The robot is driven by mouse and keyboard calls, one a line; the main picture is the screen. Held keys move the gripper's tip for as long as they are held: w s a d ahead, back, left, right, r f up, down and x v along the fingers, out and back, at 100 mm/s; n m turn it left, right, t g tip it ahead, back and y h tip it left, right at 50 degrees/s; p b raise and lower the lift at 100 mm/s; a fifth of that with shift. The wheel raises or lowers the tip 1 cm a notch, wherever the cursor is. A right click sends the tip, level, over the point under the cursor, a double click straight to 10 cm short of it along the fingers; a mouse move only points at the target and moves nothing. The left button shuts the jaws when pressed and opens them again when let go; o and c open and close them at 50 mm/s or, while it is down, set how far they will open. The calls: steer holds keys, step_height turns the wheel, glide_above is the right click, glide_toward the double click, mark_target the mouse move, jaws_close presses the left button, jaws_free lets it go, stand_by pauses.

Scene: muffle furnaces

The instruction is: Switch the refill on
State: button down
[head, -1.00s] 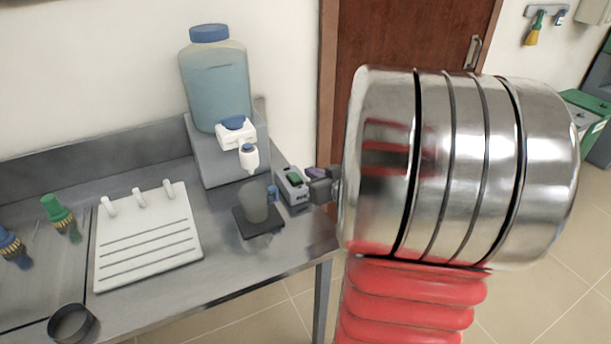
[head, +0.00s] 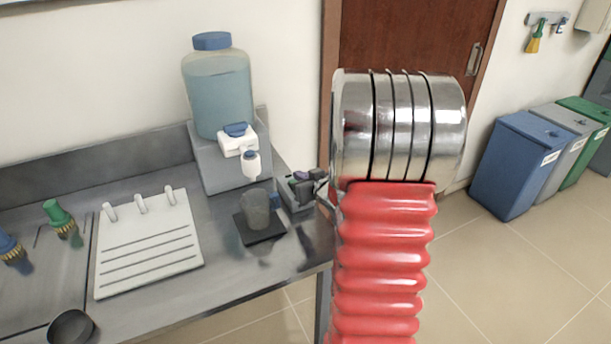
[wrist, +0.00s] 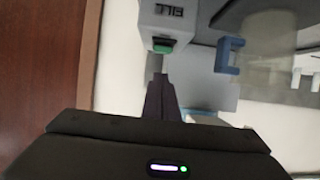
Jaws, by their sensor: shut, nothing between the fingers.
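The small grey switch box (head: 300,203) stands on the bench's right end, beside the beaker. A clear beaker (head: 256,208) stands on a dark pad (head: 266,235) under the white tap (head: 251,164) of the water jug (head: 219,92).
A white rack board (head: 148,245) with pegs lies on the bench, left of the beaker. Green and blue brushes and a dark round dish (head: 71,327) are farther left. Blue, grey and green bins stand on the floor at right, beyond a brown door (head: 410,40).

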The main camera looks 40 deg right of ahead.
steer(key=shift+s+f, duration=0.15)
steer(key=shift+f, duration=0.6)
steer(key=shift+s+f, duration=0.1)
steer(key=shift+f, duration=0.6)
steer(key=shift+s+f, duration=0.1)
steer(key=shift+f, duration=0.25)
steer(key=shift+a, duration=0.1)
steer(key=shift+r, duration=0.15)
steer(key=shift+r, duration=0.7)
steer(key=shift+r, duration=0.1)
